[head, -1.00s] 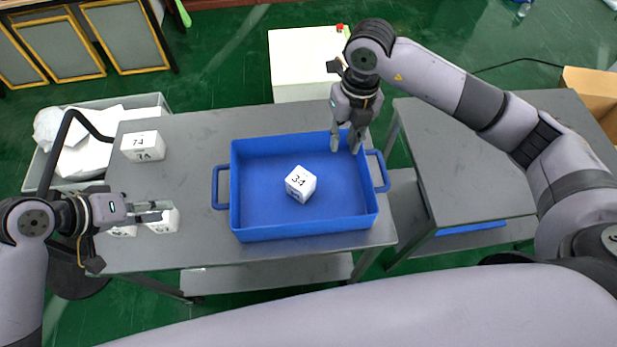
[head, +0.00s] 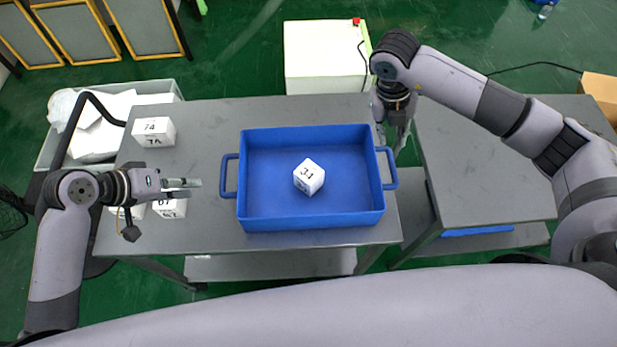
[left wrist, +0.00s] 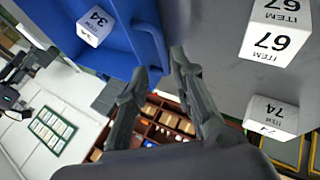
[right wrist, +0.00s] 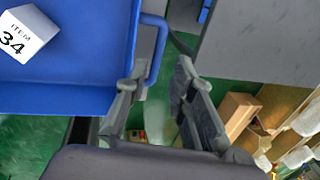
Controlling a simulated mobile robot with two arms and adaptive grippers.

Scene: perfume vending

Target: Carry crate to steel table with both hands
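The blue crate (head: 262,222) stands on a grey steel table (head: 200,130) with a white box marked 34 (head: 309,177) inside. Its left handle (head: 229,176) and right handle (head: 390,168) stick out at the sides. My left gripper (head: 196,183) is open, left of the left handle and apart from it. In the left wrist view its fingers (left wrist: 160,65) are parted and empty. My right gripper (head: 397,140) is just beyond the right handle. In the right wrist view its fingers (right wrist: 157,72) are open, with the blue handle (right wrist: 158,48) in line with the gap; contact cannot be told.
A second steel table (head: 480,160) stands at the right, across a narrow gap. White numbered boxes (head: 153,131) sit on the left table, some close to my left gripper. A grey bin (head: 60,140) with white packages is behind left. A white cabinet (head: 325,60) stands behind the table.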

